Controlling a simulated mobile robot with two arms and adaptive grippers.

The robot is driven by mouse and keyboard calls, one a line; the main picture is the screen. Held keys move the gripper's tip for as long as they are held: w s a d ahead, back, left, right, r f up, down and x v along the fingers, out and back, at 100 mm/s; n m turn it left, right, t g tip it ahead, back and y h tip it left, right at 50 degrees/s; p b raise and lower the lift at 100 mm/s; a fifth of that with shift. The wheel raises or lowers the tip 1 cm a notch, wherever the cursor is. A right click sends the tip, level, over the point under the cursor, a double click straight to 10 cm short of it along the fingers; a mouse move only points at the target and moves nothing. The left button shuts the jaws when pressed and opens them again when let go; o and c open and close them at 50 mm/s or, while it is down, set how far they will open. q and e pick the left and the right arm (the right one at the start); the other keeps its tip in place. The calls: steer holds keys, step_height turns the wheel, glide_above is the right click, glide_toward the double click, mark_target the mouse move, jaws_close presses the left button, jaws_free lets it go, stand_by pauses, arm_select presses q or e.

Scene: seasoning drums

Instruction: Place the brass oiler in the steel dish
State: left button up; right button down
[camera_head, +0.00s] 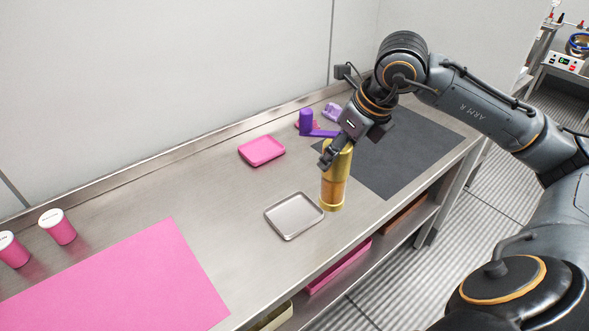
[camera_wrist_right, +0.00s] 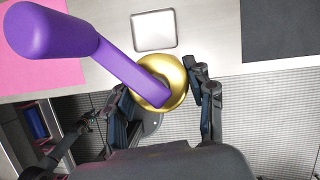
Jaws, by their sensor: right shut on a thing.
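The brass oiler (camera_head: 334,185) is a gold cylinder with a purple spout arm that points left and ends in a thick purple knob. It is upright. My right gripper (camera_head: 333,154) is shut on its upper body; in the right wrist view its fingers (camera_wrist_right: 163,92) flank the round gold top (camera_wrist_right: 176,72). The steel dish (camera_head: 294,216) is a shallow, empty square tray on the counter, just left of the oiler's base; it also shows in the right wrist view (camera_wrist_right: 154,31). The oiler is beside the dish, not over it. Its clearance above the counter is hard to tell. My left gripper is out of view.
A pink tray (camera_head: 262,151) lies behind the dish. A dark mat (camera_head: 405,150) is at right, a pink mat (camera_head: 120,285) at left. Two pink drums with white lids (camera_head: 58,227) stand at far left. A lilac object (camera_head: 332,112) sits at the back. The counter around the dish is clear.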

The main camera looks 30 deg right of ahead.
steer(key=w+a+f+p, duration=0.3)
steer(key=w+f+p, duration=0.2)
steer(key=w+f, duration=0.4)
step_height(320, 180, down, 2)
steer(key=shift+w+a+f+p, duration=0.15)
steer(key=shift+w+a+p, duration=0.05)
steer(key=shift+a+p, duration=0.15)
steer(key=shift+f, duration=0.1)
steer(key=c, duration=0.5)
jaws_free()
